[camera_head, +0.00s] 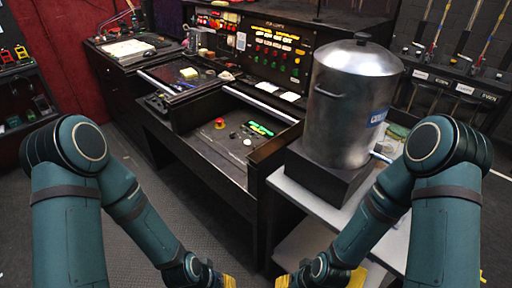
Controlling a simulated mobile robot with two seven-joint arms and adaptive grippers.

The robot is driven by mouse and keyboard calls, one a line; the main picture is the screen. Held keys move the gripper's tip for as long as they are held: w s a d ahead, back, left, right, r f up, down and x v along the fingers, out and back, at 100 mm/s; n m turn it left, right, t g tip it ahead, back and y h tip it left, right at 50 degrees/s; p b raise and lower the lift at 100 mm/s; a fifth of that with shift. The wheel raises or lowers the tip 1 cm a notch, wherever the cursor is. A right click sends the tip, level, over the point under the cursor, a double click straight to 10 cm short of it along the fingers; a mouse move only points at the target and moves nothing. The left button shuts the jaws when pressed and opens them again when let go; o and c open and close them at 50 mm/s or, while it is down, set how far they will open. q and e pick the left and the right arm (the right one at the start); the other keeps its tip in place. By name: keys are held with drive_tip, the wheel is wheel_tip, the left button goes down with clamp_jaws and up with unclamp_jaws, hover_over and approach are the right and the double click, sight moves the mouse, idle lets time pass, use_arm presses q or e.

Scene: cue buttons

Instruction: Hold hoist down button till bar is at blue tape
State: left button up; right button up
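A recessed tray (214,138) in the black console holds a red knob or button (220,123), a green-lit display (260,129) and a small white button (247,142). I cannot tell which control is the hoist down button, and I can make out neither the bar nor any blue tape. My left gripper (229,281) and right gripper (283,281) show only as yellow parts at the bottom edge, in front of the console and apart from it. Their fingers are mostly cut off, so their opening is unclear.
A large metal pot (350,100) stands on a black block (325,180) on a light side table (390,243), right of the tray. An upright panel of coloured buttons (275,50) rises behind. Labelled rope levers (460,70) line the back right.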

idle(0.3)
use_arm(q)
clamp_jaws()
idle(1.1)
